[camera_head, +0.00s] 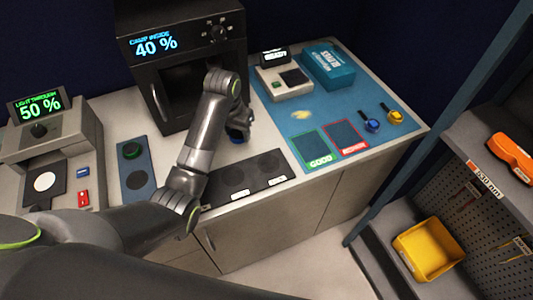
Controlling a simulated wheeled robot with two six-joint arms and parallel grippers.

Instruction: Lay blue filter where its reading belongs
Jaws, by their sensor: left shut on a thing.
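My left gripper (238,130) is low over the counter, in front of the black chamber, and is shut on a small blue thing (238,137), which looks like the blue filter. The gripper and wrist hide most of it, and I cannot tell whether it touches the counter. A dark strip with several round, labelled places (268,166) lies just in front of the gripper; my arm covers its left part. The light meter (60,122) at the left reads "LIGHT THROUGH 50 %". My right gripper is not in view.
The black chamber (186,48) reads 40 %. A blue-grey pad (137,196) holds a green round piece (131,150). A blue mat has a green GOOD frame (318,149) and a red frame (346,137). Blue (371,125) and yellow (396,117) pieces lie right. A yellow bin (428,248) stands lower right.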

